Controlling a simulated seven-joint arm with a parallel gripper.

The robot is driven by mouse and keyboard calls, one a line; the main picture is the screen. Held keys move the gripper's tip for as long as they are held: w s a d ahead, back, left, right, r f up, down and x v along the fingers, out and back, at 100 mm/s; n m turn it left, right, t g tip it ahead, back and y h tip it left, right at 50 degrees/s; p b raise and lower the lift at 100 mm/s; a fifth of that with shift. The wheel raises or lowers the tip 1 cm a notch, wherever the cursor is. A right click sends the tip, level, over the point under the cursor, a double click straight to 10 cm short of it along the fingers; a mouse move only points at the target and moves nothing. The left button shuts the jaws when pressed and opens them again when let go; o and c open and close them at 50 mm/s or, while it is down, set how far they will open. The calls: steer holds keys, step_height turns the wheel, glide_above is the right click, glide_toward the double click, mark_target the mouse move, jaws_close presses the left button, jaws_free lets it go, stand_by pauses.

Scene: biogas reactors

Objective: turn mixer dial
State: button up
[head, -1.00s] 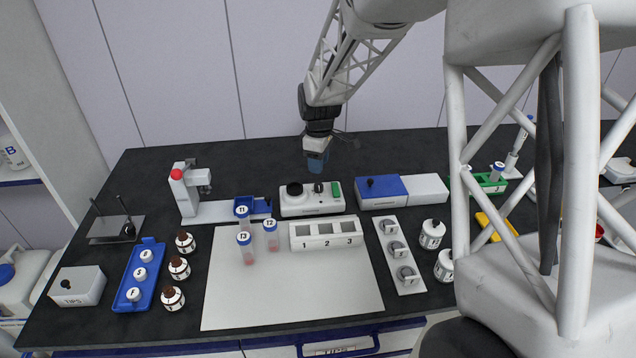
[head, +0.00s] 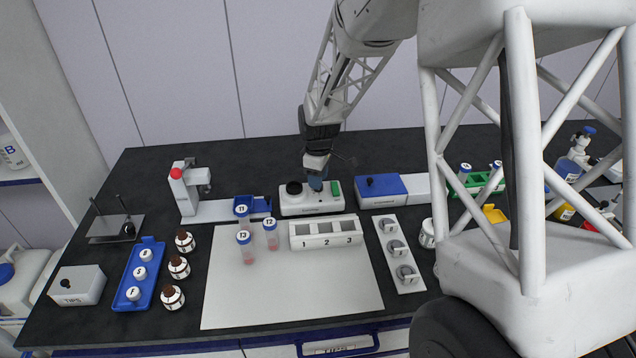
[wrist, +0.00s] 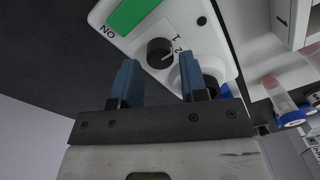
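The mixer (head: 312,205) is a white unit on the black bench, with a green switch (head: 335,188) on its right and a black round top (head: 294,188) on its left. In the wrist view the mixer dial (wrist: 159,52) is a small black knob with a white pointer line, beside the marks 1 and 2. My gripper (wrist: 160,80) is open, its two blue fingers apart and nothing between them. The dial lies just beyond the fingertips, roughly between them, apparently not touched. In the head view my gripper (head: 315,183) is low over the mixer and hides the dial.
A blue-and-white box (head: 381,188) stands close to the mixer's right. Capped tubes (head: 270,232) and a white numbered rack (head: 325,233) stand in front. A white device with a red knob (head: 184,190) is to the left. The pale mat (head: 290,295) is mostly clear.

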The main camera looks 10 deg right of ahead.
steer(key=shift+f, duration=1.05)
steer(key=shift+c, duration=0.2)
steer(key=c, duration=0.6)
steer(key=m, duration=0.5)
steer(key=shift+r, duration=0.1)
steer(key=shift+m, duration=1.9)
